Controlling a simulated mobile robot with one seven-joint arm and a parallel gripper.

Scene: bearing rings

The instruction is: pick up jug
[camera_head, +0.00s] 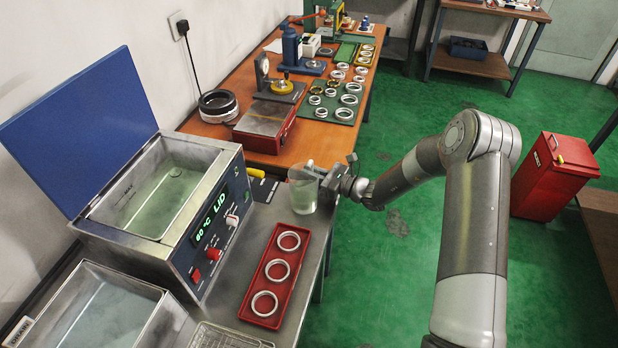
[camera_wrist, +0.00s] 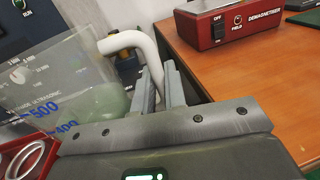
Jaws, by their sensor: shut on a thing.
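The clear jug (camera_head: 302,192) stands upright at the right edge of the steel bench, to the right of the ultrasonic bath, with pale liquid inside. Whether its base touches the bench is hard to tell. In the wrist view the jug (camera_wrist: 60,95) fills the left side, with blue volume marks and a white curved handle (camera_wrist: 128,42). My gripper (camera_head: 326,174) reaches in from the right at the handle side. In the wrist view my gripper's two fingers (camera_wrist: 162,88) are closed around the handle's vertical part.
The ultrasonic bath (camera_head: 232,195) with its raised blue lid stands left. A red tray (camera_head: 257,287) with three rings lies in front of the jug. The wooden table (camera_head: 262,160) behind carries a red demagnetiser (camera_head: 266,127), also in the wrist view (camera_wrist: 229,24).

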